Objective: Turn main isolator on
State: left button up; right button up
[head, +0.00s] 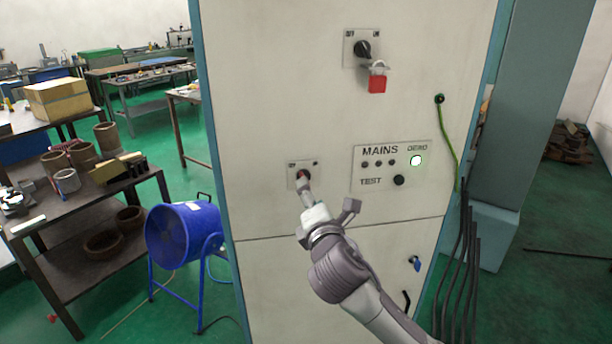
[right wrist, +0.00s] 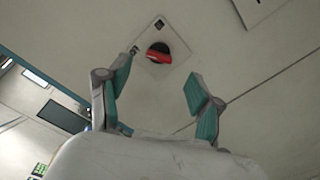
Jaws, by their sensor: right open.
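A red rotary switch (head: 303,174) sits on a small square plate at the left of the tall cream cabinet (head: 270,90). It also shows in the right wrist view (right wrist: 158,53), its red handle lying slightly slanted across a dark round base. My right gripper (head: 306,188) is in front of this switch and partly covers it in the head view. In the right wrist view the gripper (right wrist: 161,74) is open, its fingers spread with nothing between them. The switch lies just beyond the fingertips, apparently untouched. My left gripper is not in view.
A black rotary switch (head: 362,48) with a red padlock (head: 377,80) is higher on the cabinet. A MAINS panel (head: 391,165) has a lit white lamp (head: 416,160). A blue fan (head: 183,232) stands left of the cabinet. Black cables (head: 462,270) hang at the right.

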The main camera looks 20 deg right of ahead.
jog(key=w+p, duration=0.1)
jog(key=w, duration=0.5)
jog(key=shift+w+d+p, duration=0.15)
jog(key=shift+d+p, duration=0.15)
jog(key=shift+d, duration=0.1)
